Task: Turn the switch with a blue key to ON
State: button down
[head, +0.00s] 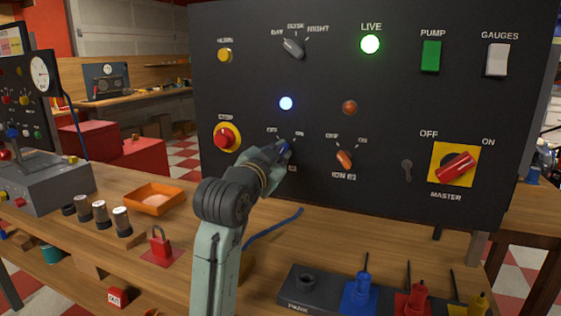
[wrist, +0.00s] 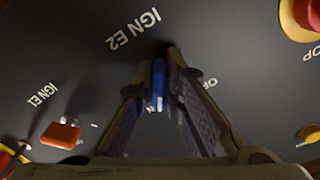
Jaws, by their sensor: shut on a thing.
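The blue key switch (head: 284,146) is on the black panel, below the lit blue lamp (head: 286,103), between the OFF and ON marks. My gripper (head: 278,152) reaches up to it and covers part of it and its label. In the wrist view the blue key (wrist: 158,86) stands between the fingertips of my gripper (wrist: 165,68), which are shut on it, near the label IGN E2. The fingers hide enough that I cannot tell exactly which mark the key points to.
An orange key switch (head: 344,158) is right of the blue one, under an unlit amber lamp (head: 349,107). The red STOP button (head: 225,137) is to the left. The red MASTER handle (head: 457,167) is at the right. The bench below holds a red padlock (head: 160,246) and an orange tray (head: 154,199).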

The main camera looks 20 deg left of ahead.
jog(key=shift+m+b, duration=0.35)
jog(key=shift+m, duration=0.45)
jog(key=c, duration=1.7)
grip_release()
jog(key=s, duration=1.2)
jog(key=shift+a, duration=0.2)
